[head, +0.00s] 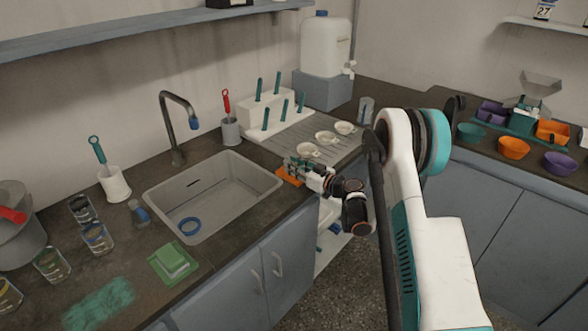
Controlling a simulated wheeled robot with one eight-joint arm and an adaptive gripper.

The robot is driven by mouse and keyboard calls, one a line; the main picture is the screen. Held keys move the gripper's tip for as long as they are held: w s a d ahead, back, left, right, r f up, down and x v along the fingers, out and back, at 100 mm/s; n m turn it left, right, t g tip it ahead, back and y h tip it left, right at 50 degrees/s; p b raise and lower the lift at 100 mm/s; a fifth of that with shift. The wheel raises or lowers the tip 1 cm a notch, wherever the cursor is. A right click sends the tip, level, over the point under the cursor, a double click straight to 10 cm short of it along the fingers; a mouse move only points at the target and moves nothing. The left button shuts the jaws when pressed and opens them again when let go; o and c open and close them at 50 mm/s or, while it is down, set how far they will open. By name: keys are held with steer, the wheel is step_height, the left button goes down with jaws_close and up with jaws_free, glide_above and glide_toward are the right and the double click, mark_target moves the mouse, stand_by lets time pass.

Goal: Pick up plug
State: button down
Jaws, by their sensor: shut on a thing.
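My gripper (300,168) reaches in from the right, over the counter strip between the sink and the draining board. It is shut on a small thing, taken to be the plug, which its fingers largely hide. An orange flat piece (287,178) lies on the counter just below and left of the gripper. The grey sink (225,187) is left of the gripper, with a blue ring (190,226) on its floor.
A white peg rack (262,113) and a tap (174,130) are farther back. Bowls (513,148) are on the right counter.

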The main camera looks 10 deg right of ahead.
step_height(320, 180, up, 19)
steer(key=p, duration=0.7)
steer(key=s+f+m+t+h, duration=0.2)
steer(key=s+f+m+h, duration=0.1)
steer(key=f+h, duration=0.15)
steer(key=s+r+m+t+h, duration=0.1)
steer(key=s+r+m+h, duration=0.3)
steer(key=s+r, duration=0.5)
steer(key=shift+d+r+h, duration=0.3)
steer(key=shift+d+h, duration=0.05)
steer(key=shift+h, duration=0.5)
steer(key=shift+s, duration=0.1)
